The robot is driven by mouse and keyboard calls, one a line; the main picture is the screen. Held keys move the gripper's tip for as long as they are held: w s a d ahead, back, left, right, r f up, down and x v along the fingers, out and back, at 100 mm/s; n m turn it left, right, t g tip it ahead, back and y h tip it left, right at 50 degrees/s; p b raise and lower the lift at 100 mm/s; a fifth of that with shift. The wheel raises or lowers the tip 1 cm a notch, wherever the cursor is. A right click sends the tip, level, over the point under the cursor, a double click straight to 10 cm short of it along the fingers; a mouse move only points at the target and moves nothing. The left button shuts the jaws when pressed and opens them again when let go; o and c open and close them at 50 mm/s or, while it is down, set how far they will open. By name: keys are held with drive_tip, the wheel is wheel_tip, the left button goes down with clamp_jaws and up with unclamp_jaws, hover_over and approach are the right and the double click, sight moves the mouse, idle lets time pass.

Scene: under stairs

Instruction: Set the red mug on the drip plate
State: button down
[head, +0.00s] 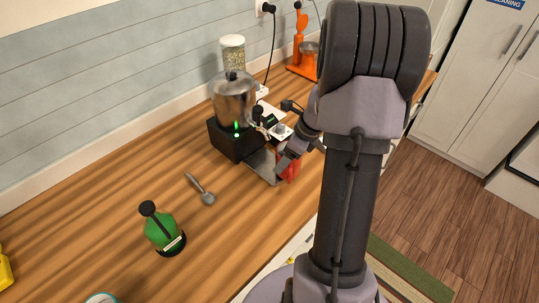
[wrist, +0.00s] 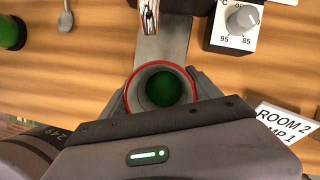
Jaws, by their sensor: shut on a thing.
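The red mug (head: 291,169) is partly hidden behind my gripper (head: 287,158) in the head view. In the wrist view the mug's red rim (wrist: 186,71) is seen from above, with a dark green round patch inside. My gripper (wrist: 162,98) is shut on the mug, one finger on each side. The grey drip plate (head: 262,164) lies in front of the boiler's black base. In the wrist view the plate (wrist: 165,47) runs up to the mug and partly under it. I cannot tell whether the mug touches the plate.
A steel boiler (head: 233,98) with a tap (wrist: 149,16) stands behind the plate. A dial box (wrist: 236,24) and a label card (wrist: 284,128) are to the right.

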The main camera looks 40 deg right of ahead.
drive_tip(key=w, duration=0.1)
drive_tip(key=w+a, duration=0.1)
drive_tip(key=w, duration=0.1)
drive_tip(key=w+a, duration=0.1)
drive_tip(key=shift+w+b, duration=0.2)
drive_tip(key=shift+b, duration=0.1)
drive_tip(key=shift+w+a+f, duration=0.1)
drive_tip(key=shift+w+f, duration=0.1)
drive_tip(key=shift+b, duration=0.3)
drive_tip(key=shift+f, duration=0.2)
drive_tip(key=shift+c, duration=0.7)
unclamp_jaws()
drive_tip(key=shift+s, duration=0.1)
